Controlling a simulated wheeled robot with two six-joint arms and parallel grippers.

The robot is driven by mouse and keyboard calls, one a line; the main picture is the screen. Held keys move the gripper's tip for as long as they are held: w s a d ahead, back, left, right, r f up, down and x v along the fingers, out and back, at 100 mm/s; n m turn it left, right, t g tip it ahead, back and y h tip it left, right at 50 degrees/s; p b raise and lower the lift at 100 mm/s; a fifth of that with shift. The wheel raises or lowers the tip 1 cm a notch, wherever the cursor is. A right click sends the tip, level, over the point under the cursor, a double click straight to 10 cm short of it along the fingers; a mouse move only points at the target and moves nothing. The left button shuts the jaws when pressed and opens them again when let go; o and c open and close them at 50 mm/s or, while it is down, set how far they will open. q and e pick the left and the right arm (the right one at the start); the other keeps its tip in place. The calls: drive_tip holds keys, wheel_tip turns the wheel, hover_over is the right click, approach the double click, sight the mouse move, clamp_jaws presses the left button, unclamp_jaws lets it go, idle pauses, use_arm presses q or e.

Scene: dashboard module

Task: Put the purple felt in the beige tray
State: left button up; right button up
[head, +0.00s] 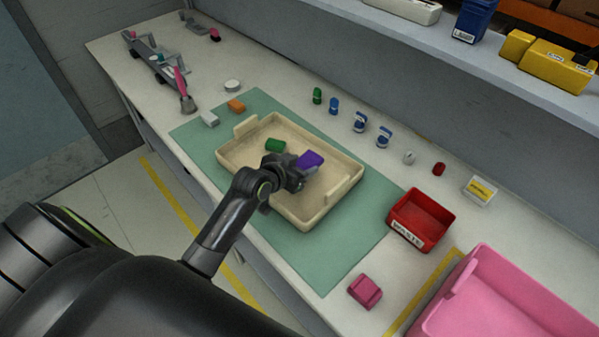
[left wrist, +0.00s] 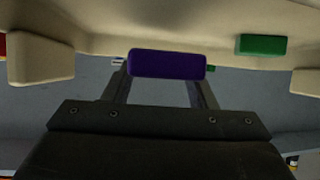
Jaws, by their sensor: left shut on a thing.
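The purple felt (head: 311,160) is a small purple block held in my left gripper (head: 300,170), which is over the beige tray (head: 345,190). In the left wrist view the purple felt (left wrist: 167,64) sits between the two fingers of my left gripper (left wrist: 165,85). The beige tray (left wrist: 40,65) shows at the top of that view. A green block (head: 275,145) lies inside the tray; it also shows in the left wrist view (left wrist: 262,45). I cannot tell the exact height of the felt above the tray floor. My right gripper is not in view.
The tray stands on a green mat (head: 325,275). A red bin (head: 421,220), a pink block (head: 365,291) and a large pink bin (head: 510,300) are to the right. Several small items line the back of the table. An orange block (head: 236,106) and a white one (head: 209,118) lie left.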

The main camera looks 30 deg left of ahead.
use_arm(q)
wheel_tip(320, 180, down, 4)
drive_tip(key=shift+f, duration=0.3)
drive_tip(key=o, duration=1)
drive_tip(key=shift+c, duration=0.2)
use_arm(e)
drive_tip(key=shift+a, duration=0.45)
use_arm(q)
drive_tip(key=shift+r, duration=0.2)
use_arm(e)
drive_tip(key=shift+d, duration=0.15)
use_arm(q)
drive_tip(key=shift+s+a+r, duration=0.15)
drive_tip(key=shift+s+r, duration=0.1)
drive_tip(key=shift+s, duration=0.15)
drive_tip(key=v, duration=1.1)
drive_tip(key=shift+b, duration=0.3)
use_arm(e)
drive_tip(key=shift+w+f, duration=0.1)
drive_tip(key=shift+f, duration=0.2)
